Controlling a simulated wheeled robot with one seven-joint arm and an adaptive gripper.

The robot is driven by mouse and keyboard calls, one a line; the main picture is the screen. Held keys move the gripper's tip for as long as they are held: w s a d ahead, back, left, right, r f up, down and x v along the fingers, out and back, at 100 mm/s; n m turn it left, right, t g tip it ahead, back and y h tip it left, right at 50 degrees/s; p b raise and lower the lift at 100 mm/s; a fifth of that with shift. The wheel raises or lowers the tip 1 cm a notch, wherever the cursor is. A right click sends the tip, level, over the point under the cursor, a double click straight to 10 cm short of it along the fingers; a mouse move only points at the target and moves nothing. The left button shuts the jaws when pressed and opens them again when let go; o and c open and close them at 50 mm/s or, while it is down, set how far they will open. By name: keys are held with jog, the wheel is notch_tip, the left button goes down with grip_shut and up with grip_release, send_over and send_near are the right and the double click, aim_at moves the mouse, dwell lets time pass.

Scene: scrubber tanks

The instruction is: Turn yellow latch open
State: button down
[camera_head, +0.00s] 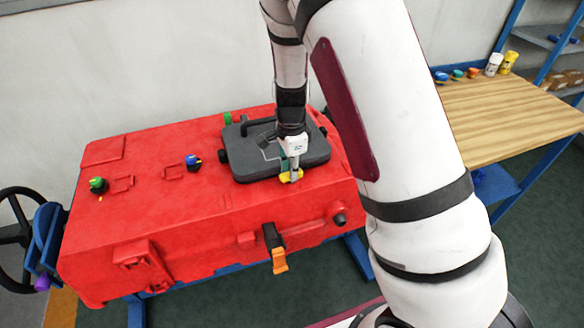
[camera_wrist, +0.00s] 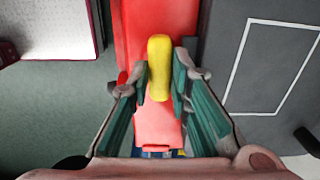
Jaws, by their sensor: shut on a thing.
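The yellow latch (camera_head: 297,177) sits at the front edge of a dark grey lid (camera_head: 245,165) on the red tank (camera_head: 180,217). My gripper (camera_head: 291,171) points down at it from above. In the wrist view the yellow latch (camera_wrist: 159,68) stands between the two teal-lined fingers of my gripper (camera_wrist: 160,85), which are shut on it. The grey lid also shows in the wrist view (camera_wrist: 280,75), to the right of the latch. The latch's lower part is hidden by the fingers in the head view.
Green (camera_head: 98,184) and blue (camera_head: 193,160) knobs stand on the tank top. An orange-tipped handle (camera_head: 278,260) hangs on its front. A black wheel (camera_head: 14,235) is at the left. A wooden table (camera_head: 510,110) with small items stands at the right.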

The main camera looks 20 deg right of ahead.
jog(key=shift+m, duration=0.3)
jog(key=c, duration=1.5)
grip_release()
notch_tip(320, 180, up, 12)
